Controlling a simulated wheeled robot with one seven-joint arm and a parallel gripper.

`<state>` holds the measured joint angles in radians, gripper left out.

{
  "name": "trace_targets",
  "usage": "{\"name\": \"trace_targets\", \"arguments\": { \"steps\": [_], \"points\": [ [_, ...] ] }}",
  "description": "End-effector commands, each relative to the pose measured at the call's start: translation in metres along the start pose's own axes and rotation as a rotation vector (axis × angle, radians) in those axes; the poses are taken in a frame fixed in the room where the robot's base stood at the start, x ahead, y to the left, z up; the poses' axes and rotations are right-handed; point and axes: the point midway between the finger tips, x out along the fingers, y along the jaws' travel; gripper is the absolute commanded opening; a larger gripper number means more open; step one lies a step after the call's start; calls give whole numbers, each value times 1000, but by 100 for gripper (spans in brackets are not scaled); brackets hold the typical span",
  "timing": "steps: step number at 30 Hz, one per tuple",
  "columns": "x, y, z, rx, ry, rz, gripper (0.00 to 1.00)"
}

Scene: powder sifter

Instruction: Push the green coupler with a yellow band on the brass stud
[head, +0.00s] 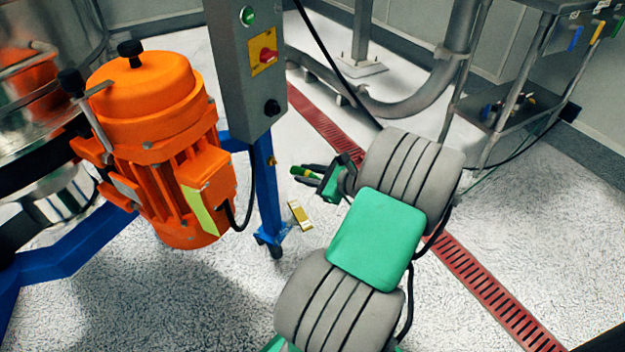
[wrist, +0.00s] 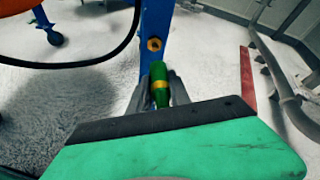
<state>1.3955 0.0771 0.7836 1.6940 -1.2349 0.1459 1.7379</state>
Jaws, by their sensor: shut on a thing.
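The green coupler with a yellow band (wrist: 159,86) is held between the fingers of my gripper (wrist: 160,90) in the wrist view. Its free end points up the picture toward the blue post. The brass stud (wrist: 154,44) sits on the face of the blue post, just above the coupler's tip in that view, with a visible gap between them. In the head view, my gripper (head: 315,172) is to the right of the post, shut on the coupler (head: 301,171), which points left toward the brass stud (head: 271,160).
The blue post (head: 264,190) carries a grey control box (head: 245,70) above. An orange motor (head: 165,150) with a hanging black cable stands left of it. A yellow and white piece (head: 299,215) shows low near the post. A red floor grate (head: 335,130) runs behind my arm.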

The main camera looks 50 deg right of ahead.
Motion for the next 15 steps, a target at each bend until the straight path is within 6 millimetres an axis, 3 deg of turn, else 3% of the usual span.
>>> {"name": "trace_targets", "arguments": {
  "steps": [9, 15],
  "points": [
    [28, 2, 10, -3, -1, 3, 0],
    [38, 0, 18, 0, 0, 3, 0]
  ]
}}
